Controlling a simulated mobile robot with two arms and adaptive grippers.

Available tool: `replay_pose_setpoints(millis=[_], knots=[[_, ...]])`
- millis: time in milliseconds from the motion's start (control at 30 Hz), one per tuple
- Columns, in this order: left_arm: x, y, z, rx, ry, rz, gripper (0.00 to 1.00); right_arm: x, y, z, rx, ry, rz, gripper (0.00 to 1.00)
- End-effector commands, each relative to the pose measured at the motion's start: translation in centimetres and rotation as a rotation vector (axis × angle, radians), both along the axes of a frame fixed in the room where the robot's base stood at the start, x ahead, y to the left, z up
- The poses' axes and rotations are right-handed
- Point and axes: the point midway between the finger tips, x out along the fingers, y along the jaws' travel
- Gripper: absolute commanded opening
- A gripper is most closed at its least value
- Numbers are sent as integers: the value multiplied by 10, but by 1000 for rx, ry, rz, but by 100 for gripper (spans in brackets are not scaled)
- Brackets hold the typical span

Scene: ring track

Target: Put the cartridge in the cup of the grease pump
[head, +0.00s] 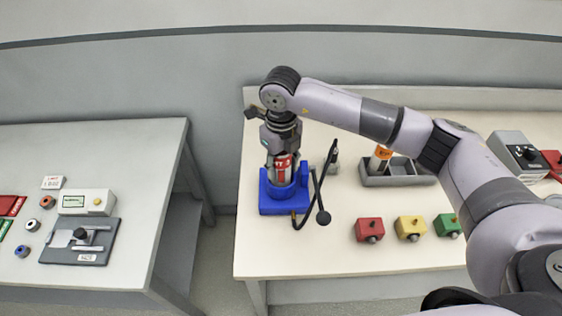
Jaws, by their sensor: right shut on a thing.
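The grease pump (270,206) is blue, with a round cup, a black hose and a lever with a dark ball end; it stands at the left end of the right table. My right gripper (282,152) points down over the pump and is shut on a cartridge with a red and white label (283,164). The cartridge is about upright and its lower end is at the cup. I cannot tell whether it rests on the cup's floor. My left gripper is not in view.
A grey tray (405,179) holds an orange-labelled cartridge (381,156). Red (369,229), yellow (410,227) and green (447,224) blocks sit near the front. A grey device (515,150) is at right. A gap separates the left table (130,190), which holds a scale-like device (85,240).

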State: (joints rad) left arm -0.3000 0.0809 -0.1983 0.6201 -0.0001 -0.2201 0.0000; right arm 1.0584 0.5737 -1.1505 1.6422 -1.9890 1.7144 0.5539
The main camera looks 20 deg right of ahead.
Motion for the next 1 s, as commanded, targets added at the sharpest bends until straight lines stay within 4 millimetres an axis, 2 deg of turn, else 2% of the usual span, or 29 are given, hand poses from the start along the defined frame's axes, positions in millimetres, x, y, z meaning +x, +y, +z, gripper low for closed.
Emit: replay_pose_setpoints(millis=[367,400,500,833,933,1000], knots=[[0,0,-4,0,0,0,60,1,0,-6,1,-3,0,0],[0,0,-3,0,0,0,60,0,0,-5,0,-1,0,42],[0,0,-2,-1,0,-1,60,0,0,-5,0,-1,0,49],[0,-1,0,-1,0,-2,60,0,0,-2,0,-1,0,49],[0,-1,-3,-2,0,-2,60,2,1,4,2,-6,0,49],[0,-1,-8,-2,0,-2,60,2,1,15,3,-6,1,49]])
